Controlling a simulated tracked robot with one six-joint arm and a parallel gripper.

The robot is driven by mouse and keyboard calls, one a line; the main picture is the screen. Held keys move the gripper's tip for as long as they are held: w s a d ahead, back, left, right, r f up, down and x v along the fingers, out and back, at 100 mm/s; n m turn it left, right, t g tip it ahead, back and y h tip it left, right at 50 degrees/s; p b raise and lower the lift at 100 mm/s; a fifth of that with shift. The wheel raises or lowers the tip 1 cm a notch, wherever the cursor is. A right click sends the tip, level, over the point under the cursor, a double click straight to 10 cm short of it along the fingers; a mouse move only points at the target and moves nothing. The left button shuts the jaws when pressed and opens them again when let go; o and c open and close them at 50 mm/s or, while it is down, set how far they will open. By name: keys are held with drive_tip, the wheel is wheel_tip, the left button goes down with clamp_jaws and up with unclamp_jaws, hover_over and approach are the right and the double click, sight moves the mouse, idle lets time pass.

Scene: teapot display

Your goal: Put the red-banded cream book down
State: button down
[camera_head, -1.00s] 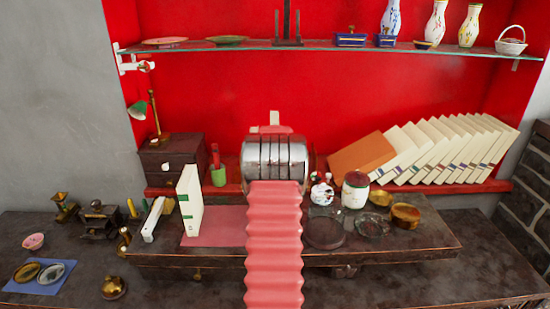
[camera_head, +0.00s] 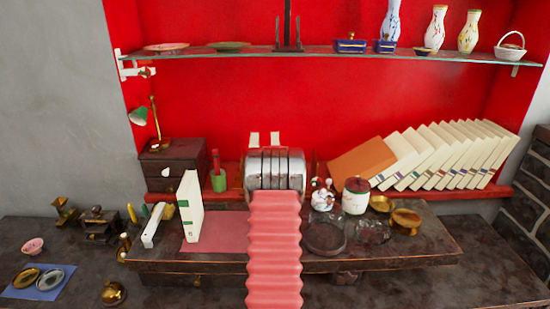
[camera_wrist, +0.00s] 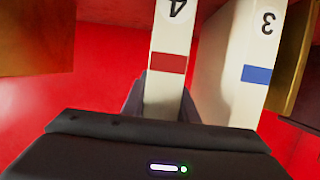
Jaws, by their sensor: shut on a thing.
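The red-banded cream book (camera_wrist: 168,62), marked 4, stands between the dark fingers of my gripper (camera_wrist: 161,102), which is shut on it. A cream book with a blue band (camera_wrist: 258,73), marked 3, is close to its right in the wrist view, with a narrow gap between them. In the head view my silver wrist hides the fingers and most of the held book. Two small cream tops show above the wrist; the right one (camera_head: 275,138) seems to be the held book. Whether its bottom touches the red ledge is hidden.
A row of leaning cream books (camera_head: 450,150) and an orange book (camera_head: 362,160) are at right. A lidded jar (camera_head: 356,197) is right of my arm. A glass shelf (camera_head: 330,54) hangs above.

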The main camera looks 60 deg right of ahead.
idle(0.3)
drive_tip(key=c, duration=1.4)
unclamp_jaws()
drive_tip(key=shift+f, duration=0.1)
drive_tip(key=v, duration=1.2)
